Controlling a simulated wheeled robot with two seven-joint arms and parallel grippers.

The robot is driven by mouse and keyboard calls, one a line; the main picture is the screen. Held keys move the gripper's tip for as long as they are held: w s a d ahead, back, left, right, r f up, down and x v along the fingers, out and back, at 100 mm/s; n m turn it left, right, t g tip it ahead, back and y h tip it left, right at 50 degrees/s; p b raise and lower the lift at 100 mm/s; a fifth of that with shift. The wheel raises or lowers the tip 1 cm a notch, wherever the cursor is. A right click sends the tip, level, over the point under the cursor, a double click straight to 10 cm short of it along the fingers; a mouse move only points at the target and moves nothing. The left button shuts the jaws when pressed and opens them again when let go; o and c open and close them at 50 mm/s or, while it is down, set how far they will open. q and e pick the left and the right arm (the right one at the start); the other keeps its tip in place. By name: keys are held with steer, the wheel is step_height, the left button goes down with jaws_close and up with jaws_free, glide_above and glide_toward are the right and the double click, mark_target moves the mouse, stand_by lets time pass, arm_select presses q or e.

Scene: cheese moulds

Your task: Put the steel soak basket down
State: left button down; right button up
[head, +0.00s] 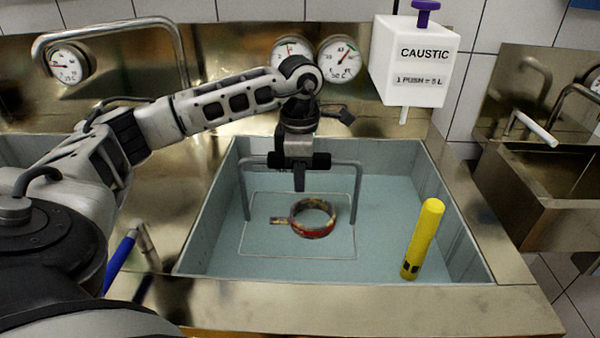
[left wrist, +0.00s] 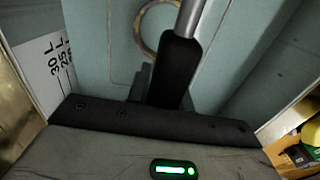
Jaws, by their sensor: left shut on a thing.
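The steel soak basket (head: 359,195) is in the blue-grey sink basin, with a tall grey arched handle and a thin rectangular wire base. A worn red and brown ring mould (head: 314,232) lies within the base outline. My left gripper (head: 299,180) is above the ring, shut on the handle's top bar. In the left wrist view, the grey handle bar (left wrist: 189,18) runs up from the black finger, and part of the ring (left wrist: 147,45) shows behind it. I cannot tell whether the base touches the basin floor. My right gripper is out of view.
A yellow cylinder (head: 423,240) stands tilted at the basin's right. A white caustic dispenser (head: 412,60) hangs at the back right. Dial gauges (head: 339,59) line the back wall. Litre marks (left wrist: 61,58) show on the basin wall. A blue-handled tool (head: 121,262) lies left of the basin.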

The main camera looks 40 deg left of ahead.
arm_select(q)
steer(key=shift+f+b, duration=0.3)
steer(key=shift+f, duration=0.2)
steer(key=c, duration=1.3)
jaws_free()
steer(key=shift+o, duration=0.2)
step_height(320, 180, up, 13)
steer(key=shift+r+p, duration=0.15)
steer(key=shift+p, duration=0.8)
steer(key=shift+s, duration=0.1)
